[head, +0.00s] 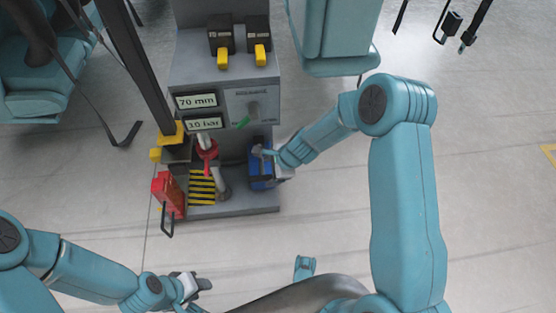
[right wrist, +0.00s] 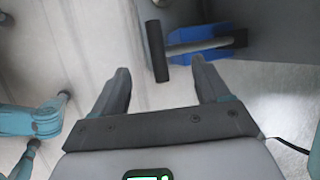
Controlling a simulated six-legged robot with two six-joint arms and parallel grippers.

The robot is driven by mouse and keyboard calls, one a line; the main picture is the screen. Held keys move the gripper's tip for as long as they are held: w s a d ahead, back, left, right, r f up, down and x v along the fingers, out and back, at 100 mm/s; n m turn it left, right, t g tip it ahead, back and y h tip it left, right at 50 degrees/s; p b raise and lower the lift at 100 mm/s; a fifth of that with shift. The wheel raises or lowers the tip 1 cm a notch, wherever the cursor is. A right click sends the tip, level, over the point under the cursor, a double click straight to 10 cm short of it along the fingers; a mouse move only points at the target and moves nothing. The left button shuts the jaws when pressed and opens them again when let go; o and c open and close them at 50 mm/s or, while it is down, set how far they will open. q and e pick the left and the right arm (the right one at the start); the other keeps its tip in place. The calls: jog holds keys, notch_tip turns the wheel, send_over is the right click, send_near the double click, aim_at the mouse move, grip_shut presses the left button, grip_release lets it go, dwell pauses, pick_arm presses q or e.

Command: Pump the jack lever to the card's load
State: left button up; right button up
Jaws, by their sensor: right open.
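The blue jack unit (head: 262,175) stands at the lower right of the grey machine. In the right wrist view its lever is a grey rod (right wrist: 198,46) ending in a black crosswise grip (right wrist: 156,50). My right gripper (head: 266,153) is at the jack unit in the head view. In the right wrist view my right gripper (right wrist: 160,72) is open, with the lower end of the black grip between its fingertips, not clasped. Displays read 70 mm (head: 197,101) and 10 bar (head: 203,122). I cannot make out a load card. My left gripper (head: 192,286) is low at the front, apart from the machine.
The machine (head: 225,72) carries two black boxes with yellow handles (head: 260,55). A red lever part (head: 207,150) and a red box (head: 168,193) stand left of the blue unit. A black-and-yellow striped plate (head: 202,187) lies between.

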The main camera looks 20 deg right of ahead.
jog(key=p+v, duration=0.2)
jog(key=v, duration=0.4)
jog(key=shift+s+r, duration=0.25)
jog(key=shift+r, duration=0.05)
